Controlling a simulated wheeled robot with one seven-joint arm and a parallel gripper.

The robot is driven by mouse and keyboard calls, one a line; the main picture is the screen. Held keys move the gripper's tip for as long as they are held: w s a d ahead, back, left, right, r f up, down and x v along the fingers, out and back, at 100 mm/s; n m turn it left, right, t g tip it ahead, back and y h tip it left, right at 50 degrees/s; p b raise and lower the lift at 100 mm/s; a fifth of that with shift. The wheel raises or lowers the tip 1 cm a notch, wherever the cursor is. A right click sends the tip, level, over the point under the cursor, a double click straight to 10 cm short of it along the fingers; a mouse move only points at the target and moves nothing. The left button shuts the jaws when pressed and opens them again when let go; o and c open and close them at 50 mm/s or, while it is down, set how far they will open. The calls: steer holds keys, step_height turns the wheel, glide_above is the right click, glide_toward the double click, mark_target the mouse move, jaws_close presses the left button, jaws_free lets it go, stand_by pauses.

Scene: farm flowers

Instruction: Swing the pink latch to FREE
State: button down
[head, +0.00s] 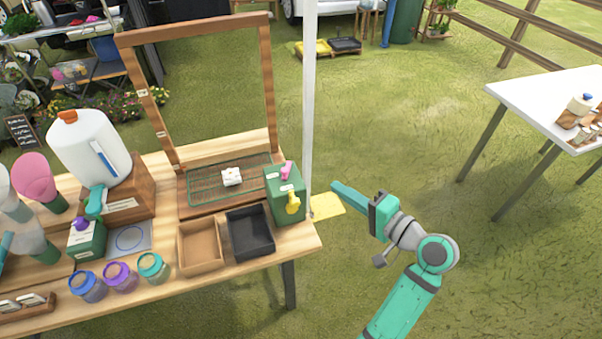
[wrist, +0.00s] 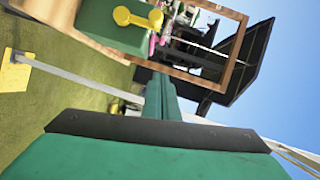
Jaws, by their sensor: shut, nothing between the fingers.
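The pink latch (head: 286,171) sits on the top of a green box (head: 272,190) at the right end of the wooden table. A yellow handle (head: 293,203) is on the box's front face. In the wrist view the yellow handle (wrist: 138,18) shows on the green box (wrist: 108,24), and the pink latch (wrist: 154,42) is small and partly hidden at its edge. My gripper (head: 336,187) is shut and empty, to the right of the box and apart from it, pointing left toward it. Its shut fingers (wrist: 160,98) also show in the wrist view. I cannot read any latch markings.
A white pole (head: 309,100) stands between the box and my gripper, with a yellow plate (head: 328,207) at its foot. A black tray (head: 250,245) and a wooden tray (head: 200,262) lie left of the box. A wooden frame (head: 267,85) rises behind. Open grass lies to the right.

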steer(key=shift+a, duration=0.1)
glide_toward(284, 171)
steer(key=w, duration=0.2)
steer(key=w+a, duration=0.1)
steer(key=w, duration=0.1)
steer(key=w+f, duration=0.1)
steer(key=w, duration=0.1)
steer(key=shift+a, duration=0.35)
steer(key=shift+s+a, duration=0.1)
steer(key=shift+a, duration=0.3)
steer(key=shift+s+a, duration=0.25)
steer(key=shift+a, duration=0.8)
steer(key=shift+d, duration=0.15)
